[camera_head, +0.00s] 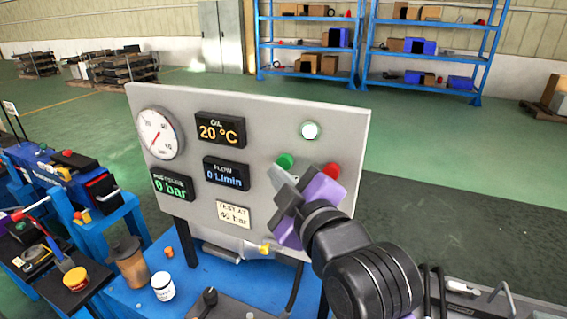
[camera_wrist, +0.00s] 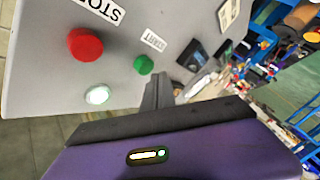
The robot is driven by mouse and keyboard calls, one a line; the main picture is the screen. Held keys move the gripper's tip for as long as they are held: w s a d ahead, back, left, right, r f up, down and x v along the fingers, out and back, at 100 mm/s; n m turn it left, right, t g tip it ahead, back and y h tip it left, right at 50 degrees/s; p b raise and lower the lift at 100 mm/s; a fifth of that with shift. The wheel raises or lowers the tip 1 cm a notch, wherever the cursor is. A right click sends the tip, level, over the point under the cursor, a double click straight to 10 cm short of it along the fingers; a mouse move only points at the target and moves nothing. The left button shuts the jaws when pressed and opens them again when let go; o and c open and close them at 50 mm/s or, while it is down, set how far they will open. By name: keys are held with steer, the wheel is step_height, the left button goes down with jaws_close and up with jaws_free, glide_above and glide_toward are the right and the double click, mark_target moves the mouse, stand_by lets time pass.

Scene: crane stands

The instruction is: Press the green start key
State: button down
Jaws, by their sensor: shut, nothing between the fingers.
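The green start key (camera_head: 285,161) is a small round button on the upright grey panel (camera_head: 250,117). It also shows in the wrist view (camera_wrist: 144,64), beside a label that seems to read START. My gripper (camera_head: 281,177) is shut and empty, its grey fingertips close below the green key in the head view. In the wrist view my fingertips (camera_wrist: 158,78) end just beside the key and leave its face visible. I cannot tell whether they touch the panel. The larger red stop button (camera_head: 331,171) is right of the key, partly behind my gripper.
A white lamp (camera_head: 310,130) sits above the buttons. The panel has a round gauge (camera_head: 158,134) and displays reading 20 °C, 0 L/min and 0 bar. A sign (camera_head: 233,213) reads TEST AT 40 bar. A white jar (camera_head: 163,287) stands on the blue bench below.

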steer(key=shift+s, duration=0.1)
steer(key=shift+s+a+p, duration=0.2)
steer(key=shift+s+a, duration=0.1)
steer(key=shift+s, duration=0.45)
steer(key=shift+s+a+p, duration=0.2)
steer(key=shift+s+a, duration=0.05)
steer(key=shift+s, duration=0.5)
steer(key=shift+s+a+p, duration=0.2)
steer(key=shift+s+a, duration=0.1)
steer(key=shift+s, duration=0.45)
